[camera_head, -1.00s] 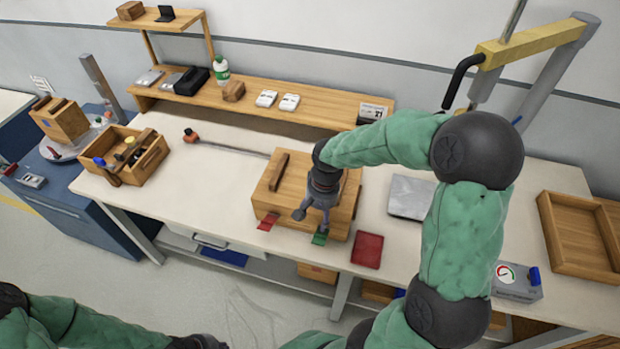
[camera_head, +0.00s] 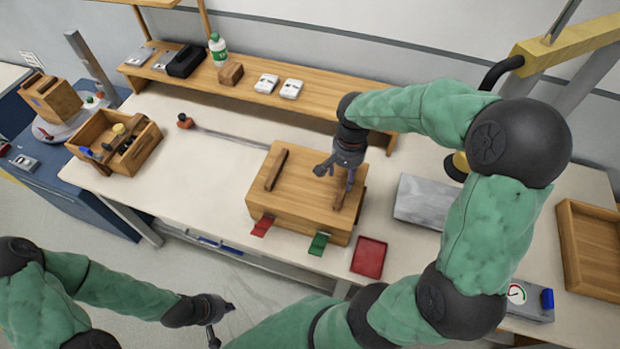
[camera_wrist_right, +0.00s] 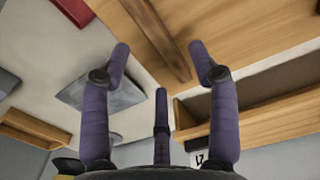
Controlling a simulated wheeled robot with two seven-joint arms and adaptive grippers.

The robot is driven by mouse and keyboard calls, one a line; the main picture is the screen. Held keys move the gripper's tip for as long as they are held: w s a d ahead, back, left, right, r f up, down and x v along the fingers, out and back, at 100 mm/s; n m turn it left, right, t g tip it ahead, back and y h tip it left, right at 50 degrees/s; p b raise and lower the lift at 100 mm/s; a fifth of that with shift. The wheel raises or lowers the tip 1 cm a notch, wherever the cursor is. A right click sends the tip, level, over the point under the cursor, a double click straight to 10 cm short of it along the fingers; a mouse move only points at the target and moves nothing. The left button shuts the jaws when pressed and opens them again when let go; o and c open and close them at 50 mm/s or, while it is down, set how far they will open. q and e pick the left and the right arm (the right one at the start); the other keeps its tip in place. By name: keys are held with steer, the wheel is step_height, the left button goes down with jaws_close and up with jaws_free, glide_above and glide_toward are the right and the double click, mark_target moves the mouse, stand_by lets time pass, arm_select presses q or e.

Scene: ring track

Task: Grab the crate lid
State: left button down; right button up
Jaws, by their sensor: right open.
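The wooden crate (camera_head: 290,227) stands on the pale worktop. Its lid (camera_head: 302,182) lies flat on top and carries two dark bar handles. The left handle (camera_head: 276,170) is clear; the right handle (camera_head: 341,197) is partly hidden behind my right gripper (camera_head: 335,172). The right gripper is open and empty, its fingers spread above the lid's right side. In the right wrist view the lid (camera_wrist_right: 225,35) and a handle (camera_wrist_right: 160,35) lie beyond the spread fingers (camera_wrist_right: 160,65); I cannot tell any contact. My left gripper (camera_head: 218,322) is low in front of the table, fingers apart and empty.
A red tab (camera_head: 262,226) and a green tab (camera_head: 318,243) stick out at the crate's front. A red tray (camera_head: 369,256) and a grey plate (camera_head: 424,202) lie to its right. A wooden shelf (camera_head: 330,112) runs behind. A tool caddy (camera_head: 140,155) stands left.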

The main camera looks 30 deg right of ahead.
steer(key=f, duration=0.2)
steer(key=f+b, duration=0.1)
steer(key=f, duration=0.2)
steer(key=d+f, duration=0.1)
steer(key=f, duration=0.1)
steer(key=shift+f, duration=0.15)
jaws_close()
